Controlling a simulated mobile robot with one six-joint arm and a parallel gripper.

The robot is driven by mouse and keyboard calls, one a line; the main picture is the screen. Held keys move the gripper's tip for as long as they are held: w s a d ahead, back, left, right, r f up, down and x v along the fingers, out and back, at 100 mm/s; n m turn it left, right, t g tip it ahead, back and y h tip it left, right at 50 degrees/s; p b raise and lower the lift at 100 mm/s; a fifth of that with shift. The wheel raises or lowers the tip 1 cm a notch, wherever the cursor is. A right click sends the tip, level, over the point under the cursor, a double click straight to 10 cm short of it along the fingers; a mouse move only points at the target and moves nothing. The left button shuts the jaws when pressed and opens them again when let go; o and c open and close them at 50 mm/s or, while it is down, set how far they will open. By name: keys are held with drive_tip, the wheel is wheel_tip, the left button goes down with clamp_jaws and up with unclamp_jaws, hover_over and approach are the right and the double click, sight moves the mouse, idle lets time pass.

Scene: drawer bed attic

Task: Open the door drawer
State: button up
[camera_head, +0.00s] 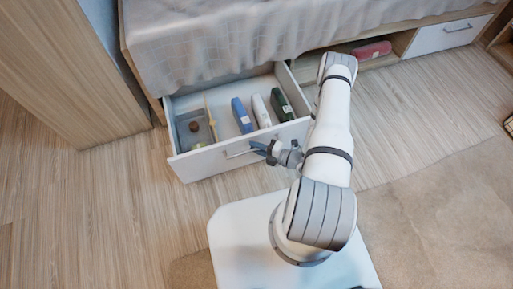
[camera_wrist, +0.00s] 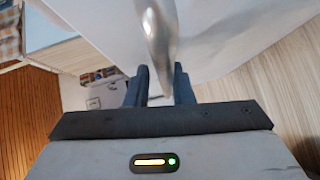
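The white drawer (camera_head: 205,162) under the bed is pulled well out. Its inside shows from above. Its metal handle (camera_head: 240,153) is on the front panel. My gripper (camera_head: 266,149) is at the right part of this handle. In the wrist view, the handle (camera_wrist: 156,32) runs down between the two dark fingers of my gripper (camera_wrist: 160,84), with one finger close on each side. The fingers look shut on it, though the exact contact is partly hidden. The drawer front also shows in the wrist view (camera_wrist: 215,40).
In the drawer lie a blue item (camera_head: 242,115), a white item (camera_head: 261,111), a green item (camera_head: 281,104) and a small brown round thing (camera_head: 194,127). A wooden cabinet (camera_head: 75,70) stands left. A closed white drawer (camera_head: 446,36) is far right. Wood floor (camera_head: 120,220) is clear at left.

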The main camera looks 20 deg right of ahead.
drive_tip(key=o, duration=1.4)
wheel_tip(320, 180, up, 9)
drive_tip(key=p, duration=0.3)
drive_tip(key=shift+w+p, duration=0.15)
drive_tip(key=shift+p, duration=0.25)
drive_tip(key=shift+c, duration=0.2)
drive_tip(key=shift+r, duration=0.4)
drive_tip(key=shift+s+d+f+g+h, duration=0.2)
drive_tip(key=shift+s+f+g, duration=0.15)
drive_tip(key=shift+s+f, duration=0.3)
drive_tip(key=shift+s+d+f+g+h, duration=0.2)
drive_tip(key=shift+s+f+g, duration=0.25)
drive_tip(key=shift+f, duration=0.25)
drive_tip(key=shift+s+d+f+g+h, duration=0.2)
drive_tip(key=shift+s+f+g, duration=0.1)
drive_tip(key=shift+s+f, duration=0.35)
drive_tip(key=shift+s+d, duration=0.4)
drive_tip(key=c, duration=1.4)
drive_tip(key=shift+o, duration=0.2)
drive_tip(key=shift+n, duration=0.3)
drive_tip(key=shift+s+d+r+p, duration=0.2)
drive_tip(key=shift+s+d+p, duration=0.1)
drive_tip(key=shift+s+d, duration=1.75)
drive_tip(key=shift+w+d, duration=0.1)
